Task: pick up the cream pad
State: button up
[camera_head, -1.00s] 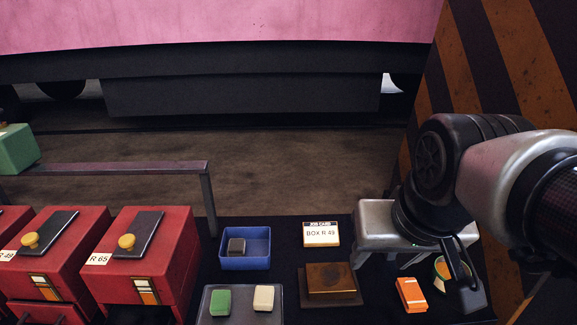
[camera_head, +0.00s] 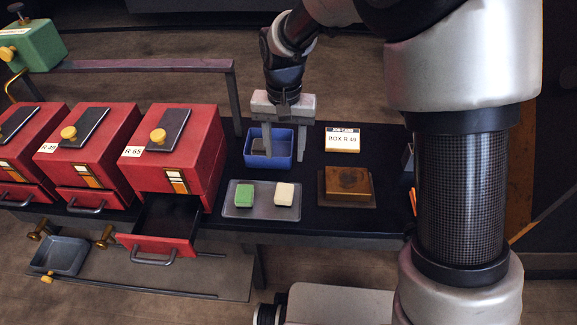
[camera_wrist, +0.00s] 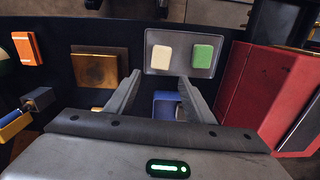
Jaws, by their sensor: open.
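The cream pad (camera_head: 284,194) lies on a grey tray (camera_head: 262,213), to the right of a green pad (camera_head: 244,196). In the wrist view the cream pad (camera_wrist: 161,56) lies left of the green pad (camera_wrist: 202,56), on the tray beyond my fingertips. My gripper (camera_head: 283,156) is open and empty, pointing down over the blue bin (camera_head: 255,139), behind the tray and apart from the pad. In the wrist view my gripper (camera_wrist: 160,76) has its two fingers spread, with the blue bin partly hidden below them.
A brass block (camera_head: 346,183) on a dark plate stands right of the tray. A job card (camera_head: 342,139) reading BOX R 49 stands behind it. Red boxes (camera_head: 178,150) stand left; the R 65 one has its drawer (camera_head: 163,226) pulled out. An orange item (camera_wrist: 28,48) shows in the wrist view.

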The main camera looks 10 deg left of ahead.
jog(key=b, duration=0.3)
send_over(284, 190)
jog(key=f, duration=1.1)
jog(key=shift+d+f, duration=0.2)
jog(key=shift+f, duration=0.15)
jog(key=shift+s+a+f+b, duration=0.15)
jog(key=shift+f+b, duration=0.9)
jog(key=shift+f, duration=1.65)
jog(key=c, duration=0.9)
jog(key=shift+r, duration=0.15)
